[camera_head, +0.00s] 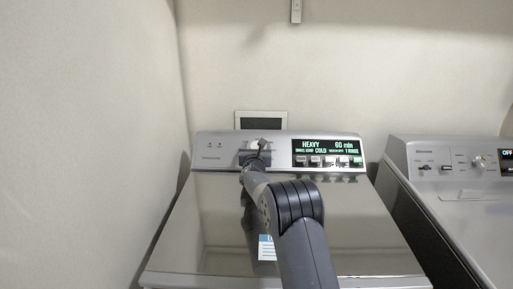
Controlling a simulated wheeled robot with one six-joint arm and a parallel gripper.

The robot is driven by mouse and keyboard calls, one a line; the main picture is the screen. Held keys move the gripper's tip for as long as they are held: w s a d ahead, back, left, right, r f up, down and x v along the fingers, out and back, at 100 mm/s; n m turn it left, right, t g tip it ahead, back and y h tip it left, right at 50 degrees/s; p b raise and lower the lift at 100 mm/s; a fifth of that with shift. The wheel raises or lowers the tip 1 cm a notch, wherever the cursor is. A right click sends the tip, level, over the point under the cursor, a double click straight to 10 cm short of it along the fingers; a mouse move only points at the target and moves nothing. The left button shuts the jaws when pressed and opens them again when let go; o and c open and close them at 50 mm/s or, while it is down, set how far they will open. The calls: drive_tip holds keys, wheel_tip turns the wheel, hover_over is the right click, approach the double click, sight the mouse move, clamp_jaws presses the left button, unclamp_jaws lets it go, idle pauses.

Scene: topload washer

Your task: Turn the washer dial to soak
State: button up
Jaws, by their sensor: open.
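The topload washer (215,215) stands in the middle with its shiny lid closed. Its control panel (222,141) runs along the back. The display (326,147) on the panel reads HEAVY, COLD and 60 min. My gripper (255,147) is at the panel, left of the display, and is open. A pale round knob, the dial (254,144), shows partly at the gripper's fingers. The gripper hides most of it, so I cannot tell whether the fingers touch it or which way it points.
A row of buttons (329,161) sits below the display. A second appliance (455,205) stands close on the right, with a narrow gap between. A wall (90,120) is close on the left. A small framed panel (260,119) is behind the washer.

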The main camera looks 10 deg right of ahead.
drive_tip(key=shift+c, duration=0.3)
drive_tip(key=c, duration=0.9)
drive_tip(key=shift+m+h+p, duration=0.4)
drive_tip(key=shift+m+p, duration=0.1)
drive_tip(key=shift+p, duration=0.15)
drive_tip(key=shift+a+r+m+h+p, duration=0.1)
drive_tip(key=shift+m+h+p, duration=0.2)
drive_tip(key=shift+m+p, duration=0.1)
drive_tip(key=m+g+h+p, duration=0.2)
drive_tip(key=m+h, duration=0.1)
drive_tip(key=m, duration=0.1)
drive_tip(key=shift+h+p, duration=0.3)
drive_tip(key=shift+p, duration=0.05)
drive_tip(key=m+g+h+p, duration=0.1)
drive_tip(key=m+g, duration=0.1)
drive_tip(key=m, duration=0.1)
drive_tip(key=m+g+h+p, duration=0.1)
drive_tip(key=m+g, duration=0.1)
drive_tip(key=shift+m+h+p, duration=0.35)
drive_tip(key=shift+m+h, duration=0.05)
drive_tip(key=shift+m+g+p, duration=0.3)
drive_tip(key=shift+m+g, duration=0.1)
drive_tip(key=shift+m, duration=0.2)
